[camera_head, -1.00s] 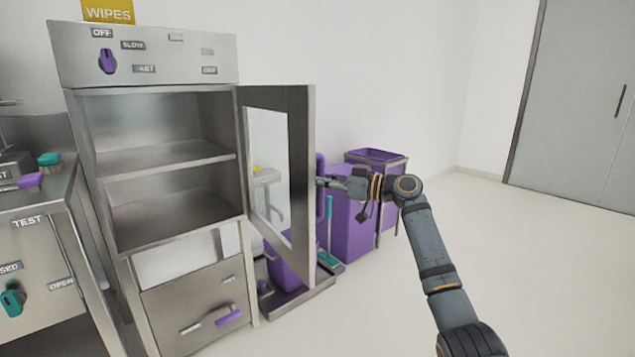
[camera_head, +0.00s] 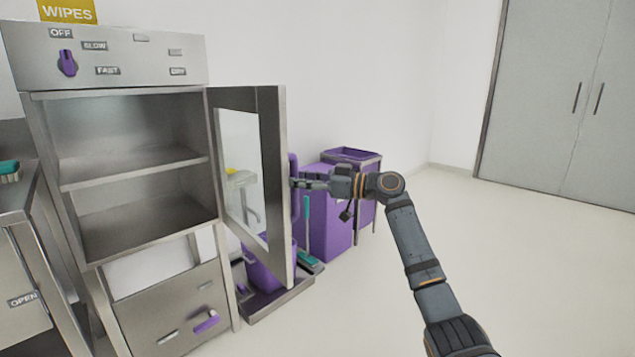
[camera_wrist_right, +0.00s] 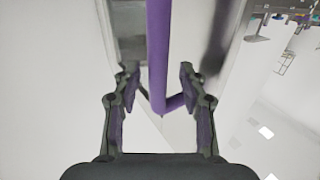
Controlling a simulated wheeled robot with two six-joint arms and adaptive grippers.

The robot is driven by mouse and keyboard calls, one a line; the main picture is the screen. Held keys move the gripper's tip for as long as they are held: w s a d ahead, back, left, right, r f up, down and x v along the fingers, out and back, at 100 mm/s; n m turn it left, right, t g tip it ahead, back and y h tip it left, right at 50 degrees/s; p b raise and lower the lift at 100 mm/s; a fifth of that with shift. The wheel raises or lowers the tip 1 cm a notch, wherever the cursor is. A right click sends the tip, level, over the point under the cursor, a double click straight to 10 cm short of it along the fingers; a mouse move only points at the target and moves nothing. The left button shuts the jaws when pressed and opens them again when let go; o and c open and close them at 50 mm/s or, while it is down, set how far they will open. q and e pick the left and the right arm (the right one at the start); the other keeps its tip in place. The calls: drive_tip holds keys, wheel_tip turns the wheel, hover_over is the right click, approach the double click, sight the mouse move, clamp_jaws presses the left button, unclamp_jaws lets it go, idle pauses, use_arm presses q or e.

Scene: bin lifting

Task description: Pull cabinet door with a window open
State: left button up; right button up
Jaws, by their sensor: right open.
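The cabinet door with a window (camera_head: 273,180) stands swung wide open on the right side of the steel cabinet (camera_head: 100,270), and its shelves show. A purple vertical bar handle (camera_head: 294,205) is on the door's outer face; it also shows in the right wrist view (camera_wrist_right: 157,50). My right gripper (camera_head: 297,183) is at this handle, on the far side of the door from the shelves. In the right wrist view its fingers (camera_wrist_right: 158,80) are apart, one on each side of the handle, with gaps. My left gripper is out of view.
Purple bins (camera_head: 335,215) and a teal brush (camera_head: 308,262) stand behind the door. A drawer with a purple handle (camera_head: 207,322) is under the shelves. A steel bench (camera_head: 20,260) is at the left. The floor at right is clear.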

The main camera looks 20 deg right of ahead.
drive_tip(key=v, duration=1)
